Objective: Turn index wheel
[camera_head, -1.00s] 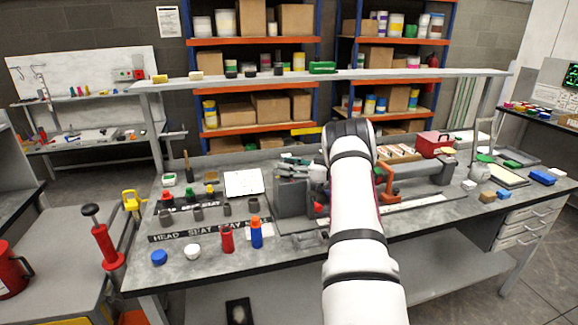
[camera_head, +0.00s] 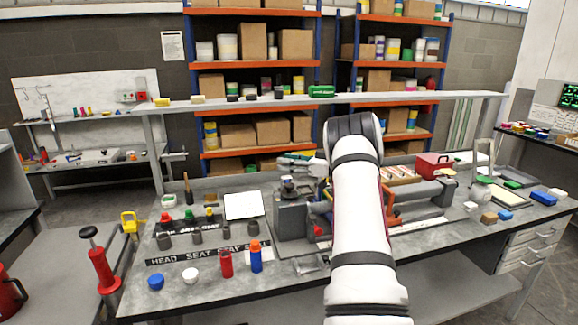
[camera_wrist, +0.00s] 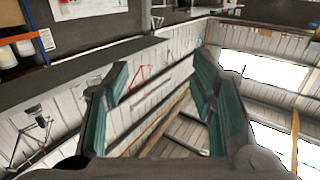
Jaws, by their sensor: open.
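A grey dividing-head-like block (camera_head: 291,216) stands on the bench, left of my arm, with a small dark round part (camera_head: 288,187) on top. I cannot tell for sure which part is the index wheel; my arm hides the machine's middle. My gripper (camera_head: 298,159) shows partly past the left side of my arm, above and behind the block. In the wrist view, my gripper (camera_wrist: 160,88) has its teal-padded fingers spread wide with nothing between them. That view looks up at the wall and roof, and no wheel shows in it.
An orange clamp-like part (camera_head: 391,208) is right of my arm. A long raised shelf (camera_head: 230,103) runs behind the bench.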

